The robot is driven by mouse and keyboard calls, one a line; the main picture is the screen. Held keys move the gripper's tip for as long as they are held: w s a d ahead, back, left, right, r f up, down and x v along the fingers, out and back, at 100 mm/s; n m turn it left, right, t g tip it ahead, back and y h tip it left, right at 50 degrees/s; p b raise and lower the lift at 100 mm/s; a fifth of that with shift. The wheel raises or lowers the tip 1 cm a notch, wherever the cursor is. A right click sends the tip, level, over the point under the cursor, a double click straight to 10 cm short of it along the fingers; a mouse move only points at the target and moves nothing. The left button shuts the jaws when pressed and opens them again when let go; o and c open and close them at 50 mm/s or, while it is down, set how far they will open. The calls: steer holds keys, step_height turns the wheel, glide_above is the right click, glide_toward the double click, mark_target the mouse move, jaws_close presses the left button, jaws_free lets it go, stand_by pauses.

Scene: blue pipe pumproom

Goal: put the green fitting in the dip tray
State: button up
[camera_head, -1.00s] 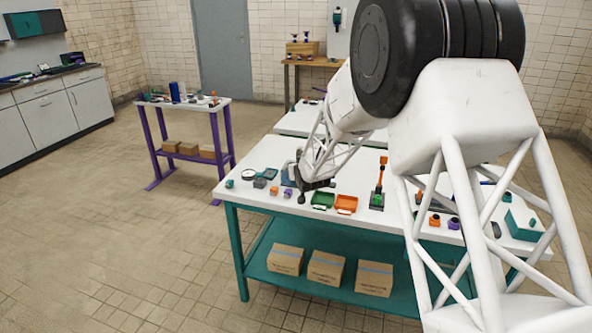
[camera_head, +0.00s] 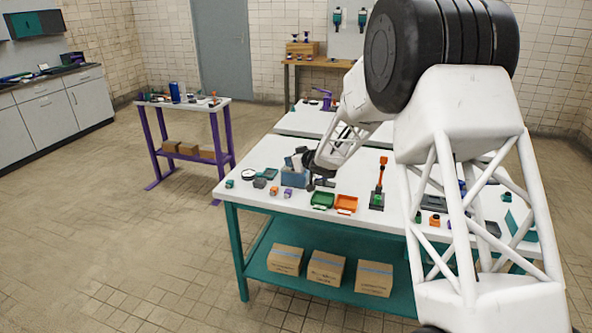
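A small green piece (camera_head: 230,183), which may be the green fitting, sits at the left front corner of the white-topped table. It is too small to make out its shape. A shallow green tray (camera_head: 322,200) and an orange tray (camera_head: 346,204) lie side by side near the front edge; I cannot tell which is the dip tray. My gripper (camera_head: 311,182) is low over the table, just right of a blue-grey box (camera_head: 293,178) and behind the green tray. Its fingers are small and dark, so whether it is open or holds anything is unclear.
A round white dial (camera_head: 248,175), small orange (camera_head: 274,191) and purple (camera_head: 288,193) pieces lie left of the trays. My arm covers much of the table's right side. Cartons fill the lower shelf.

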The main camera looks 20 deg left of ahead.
steer(key=shift+w+d+f+n+g+y, duration=0.15)
steer(key=shift+n+g+y, duration=0.25)
steer(key=shift+n+g, duration=0.45)
steer(key=shift+d+f+n+g+y, duration=0.2)
steer(key=shift+f+n+g, duration=0.1)
steer(key=shift+n+g, duration=0.2)
steer(key=shift+d+f+n+g+y, duration=0.15)
steer(key=shift+f+n+g+y, duration=0.15)
steer(key=shift+g, duration=0.25)
steer(key=shift+d+f+n+g, duration=0.65)
steer(key=shift+d+n+g, duration=0.2)
steer(key=shift+d, duration=0.1)
steer(key=shift+d+f+n+g, duration=0.65)
steer(key=shift+d+n+g, duration=0.05)
steer(key=shift+d+g, duration=0.2)
steer(key=shift+a, duration=0.1)
steer(key=shift+w+a+f, duration=0.25)
steer(key=shift+w+a, duration=0.9)
steer(key=shift+w, duration=1.2)
steer(key=shift+w+a+f, duration=0.25)
steer(key=shift+w+a, duration=0.9)
steer(key=shift+w, duration=1.25)
steer(key=shift+w+a+f, duration=0.25)
steer(key=shift+w+a, duration=0.9)
steer(key=shift+w, duration=1.2)
steer(key=shift+f, duration=0.1)
steer(key=shift+f, duration=1.65)
